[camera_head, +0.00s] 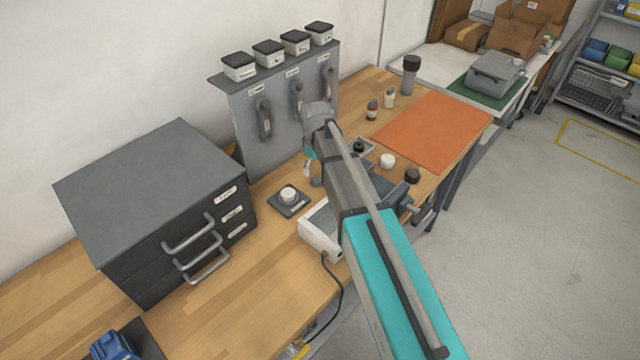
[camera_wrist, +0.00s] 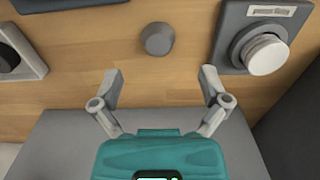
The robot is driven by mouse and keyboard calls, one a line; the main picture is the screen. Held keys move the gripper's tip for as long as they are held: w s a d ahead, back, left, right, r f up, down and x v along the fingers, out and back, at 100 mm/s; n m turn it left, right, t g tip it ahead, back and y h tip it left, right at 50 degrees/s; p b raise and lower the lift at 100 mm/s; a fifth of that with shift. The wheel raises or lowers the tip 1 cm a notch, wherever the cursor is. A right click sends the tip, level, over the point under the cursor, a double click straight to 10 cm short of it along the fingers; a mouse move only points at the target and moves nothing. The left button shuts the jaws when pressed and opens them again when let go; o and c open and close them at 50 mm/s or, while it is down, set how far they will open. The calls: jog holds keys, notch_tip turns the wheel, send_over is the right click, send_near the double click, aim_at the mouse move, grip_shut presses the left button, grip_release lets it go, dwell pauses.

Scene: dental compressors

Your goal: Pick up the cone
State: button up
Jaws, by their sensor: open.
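A small grey round-topped piece, which looks like the cone (camera_wrist: 158,38), stands on the wooden bench in the wrist view. In the head view a small grey shape that seems to be the same cone (camera_head: 316,181) shows beside my arm, partly hidden. My gripper (camera_wrist: 161,86) is open and empty in the wrist view. Its two fingers are spread wide, and the cone appears beyond the fingertips, roughly centred between them and not touched. In the head view my arm mostly hides the fingers.
A white knob on a dark plate (camera_head: 288,196) is close to the cone on one side, with a black knob on a light plate (camera_wrist: 8,60) on the other. A grey upright panel (camera_head: 283,118) stands behind. A dark drawer cabinet (camera_head: 150,200) is at left, an orange mat (camera_head: 433,130) at right.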

aim_at(317, 179)
jog(key=shift+f, duration=0.15)
notch_tip(317, 179, down, 5)
jog(key=b, duration=0.5)
jog(key=shift+w, duration=0.1)
dwell(0.8)
grip_shut()
dwell(0.5)
notch_tip(317, 179, up, 3)
jog(key=p, duration=0.2)
jog(key=shift+p, duration=0.3)
jog(key=s+r+p, duration=1)
jog(key=s, duration=0.4)
dwell(0.3)
